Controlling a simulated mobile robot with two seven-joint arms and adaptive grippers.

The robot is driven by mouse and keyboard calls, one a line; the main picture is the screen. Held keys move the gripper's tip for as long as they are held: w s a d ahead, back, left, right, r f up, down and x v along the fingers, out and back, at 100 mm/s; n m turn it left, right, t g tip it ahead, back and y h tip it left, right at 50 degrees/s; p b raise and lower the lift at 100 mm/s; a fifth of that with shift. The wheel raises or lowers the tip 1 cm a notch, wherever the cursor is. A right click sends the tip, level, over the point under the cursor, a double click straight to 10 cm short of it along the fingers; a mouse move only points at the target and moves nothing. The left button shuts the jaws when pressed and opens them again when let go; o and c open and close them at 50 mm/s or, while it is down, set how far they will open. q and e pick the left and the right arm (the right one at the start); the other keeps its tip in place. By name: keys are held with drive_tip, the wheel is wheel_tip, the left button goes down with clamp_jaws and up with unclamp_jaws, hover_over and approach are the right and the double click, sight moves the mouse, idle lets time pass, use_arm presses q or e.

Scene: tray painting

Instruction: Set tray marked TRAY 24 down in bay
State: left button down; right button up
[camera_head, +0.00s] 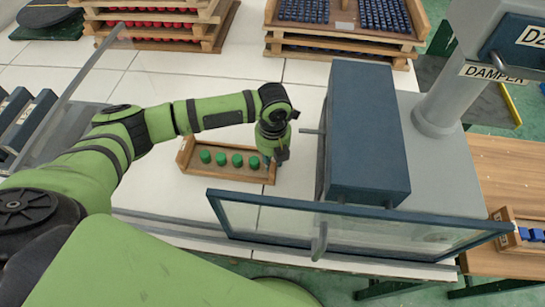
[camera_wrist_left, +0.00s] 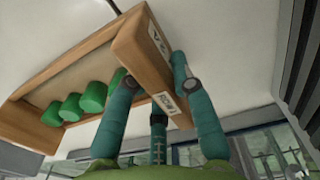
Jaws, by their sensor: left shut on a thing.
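A shallow wooden tray (camera_head: 225,177) with several green round pieces in a row is over the white surface, left of the dark blue box. My left gripper (camera_head: 277,153) is shut on the tray's right end board. In the left wrist view, the fingers (camera_wrist_left: 156,80) straddle the end board of the tray (camera_wrist_left: 140,52), which looks tilted in that picture. Pale labels show on the end board, but no tray number is readable. I cannot tell whether the tray touches the surface. No bay is clearly marked. My right gripper is not in view.
A dark blue box (camera_head: 368,130) with bar handles stands close right of the gripper. A framed glass pane (camera_head: 275,222) runs along the front. A grey column (camera_head: 440,100) labelled DAMPER stands right. Stacked wooden trays (camera_head: 345,44) are behind. White surface between is clear.

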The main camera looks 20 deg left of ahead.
use_arm(q)
drive_tip(key=shift+f, duration=0.15)
drive_tip(key=c, duration=1.1)
unclamp_jaws()
drive_tip(key=shift+o, duration=0.2)
wheel_tip(320, 180, up, 12)
drive_tip(key=shift+r+b, duration=0.2)
drive_tip(key=shift+b, duration=0.45)
